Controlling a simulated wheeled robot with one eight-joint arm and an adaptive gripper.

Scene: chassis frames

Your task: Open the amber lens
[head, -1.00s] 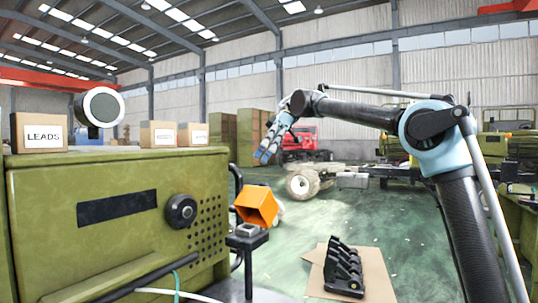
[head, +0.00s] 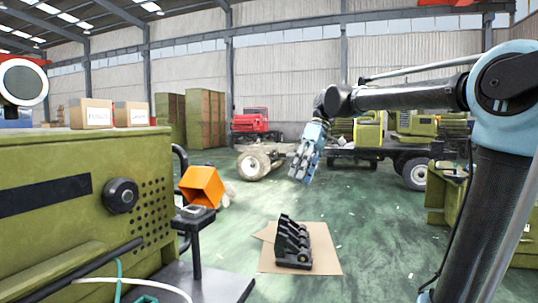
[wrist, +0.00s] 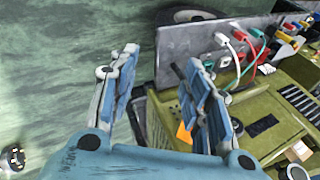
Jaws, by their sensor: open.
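The amber lens (head: 201,185) looks like an orange, box-shaped hood, tilted, above a small dark stand beside the green cabinet. Its inner face shows darker orange. My gripper (head: 300,179) hangs in the air to the right of the lens and apart from it, fingers pointing down. In the wrist view my gripper (wrist: 160,62) is open, with nothing between its two blue-grey fingers. A small orange patch, likely the lens (wrist: 183,132), shows there, mostly hidden behind the right finger.
The green cabinet (head: 60,205) with a black knob (head: 121,195) fills the left. A black bracketed part (head: 292,243) lies on cardboard (head: 325,262) on the floor. Green floor is open ahead.

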